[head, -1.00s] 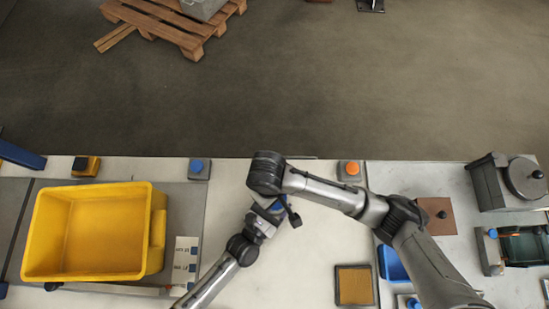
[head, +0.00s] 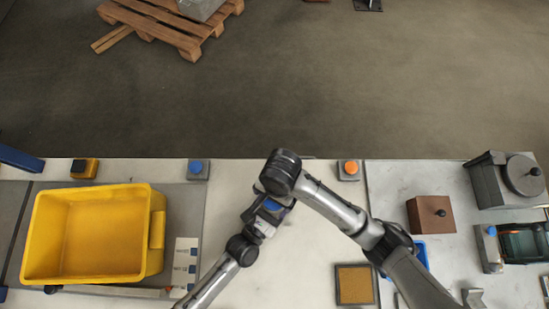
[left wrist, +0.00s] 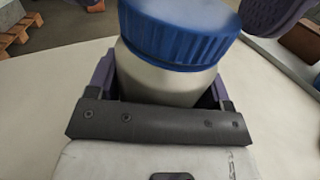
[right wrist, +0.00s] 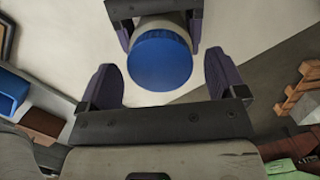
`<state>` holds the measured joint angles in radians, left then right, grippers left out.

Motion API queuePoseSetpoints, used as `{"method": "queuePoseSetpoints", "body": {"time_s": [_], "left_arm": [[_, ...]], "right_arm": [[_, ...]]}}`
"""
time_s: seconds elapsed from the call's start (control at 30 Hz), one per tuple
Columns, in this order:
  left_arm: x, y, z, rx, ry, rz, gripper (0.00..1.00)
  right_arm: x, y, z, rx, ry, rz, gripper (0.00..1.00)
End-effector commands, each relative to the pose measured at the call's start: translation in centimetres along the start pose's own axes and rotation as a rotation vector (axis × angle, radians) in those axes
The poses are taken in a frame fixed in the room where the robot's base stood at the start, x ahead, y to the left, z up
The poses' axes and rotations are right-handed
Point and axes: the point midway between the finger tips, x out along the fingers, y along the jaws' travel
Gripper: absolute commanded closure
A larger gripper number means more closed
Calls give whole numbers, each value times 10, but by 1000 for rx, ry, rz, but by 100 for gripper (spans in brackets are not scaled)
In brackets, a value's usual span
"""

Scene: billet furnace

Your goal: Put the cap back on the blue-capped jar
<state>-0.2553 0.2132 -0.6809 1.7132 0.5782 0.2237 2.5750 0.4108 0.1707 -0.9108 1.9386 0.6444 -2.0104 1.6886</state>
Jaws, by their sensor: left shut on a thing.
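The jar (left wrist: 160,80) is pale with a ribbed blue cap (left wrist: 180,35) sitting on its mouth; I cannot tell how tightly it sits. My left gripper (left wrist: 163,88) is shut around the jar's body, holding it over the bench. In the right wrist view the round top of the blue cap (right wrist: 160,61) faces my right gripper (right wrist: 160,75). That gripper is open and empty, its fingers wide apart either side of the cap and clear of it. In the head view the cap (head: 272,205) shows small between my two hands, and the right fingers are mostly hidden there.
A yellow bin (head: 157,230) stands at the left. A cork-coloured pad (head: 354,285) lies in front. The pale bench (head: 310,265) is clear around the hands.

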Motion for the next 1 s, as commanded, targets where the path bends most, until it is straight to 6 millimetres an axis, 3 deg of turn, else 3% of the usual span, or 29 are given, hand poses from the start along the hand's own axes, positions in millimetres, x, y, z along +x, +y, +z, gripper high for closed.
{"method": "queuePoseSetpoints", "body": {"time_s": [0.27, 0.7, 1.0], "left_arm": [[0, 0, -1, 1, 2, -1, 93], [0, 0, -1, 1, 2, -1, 93], [0, 0, -1, 0, 1, -1, 93]], "right_arm": [[-2, 0, 0, -1, 2, 0, 8], [-42, 0, 6, -2, 2, 1, 8], [-44, 0, 7, -1, 0, 2, 8]]}}
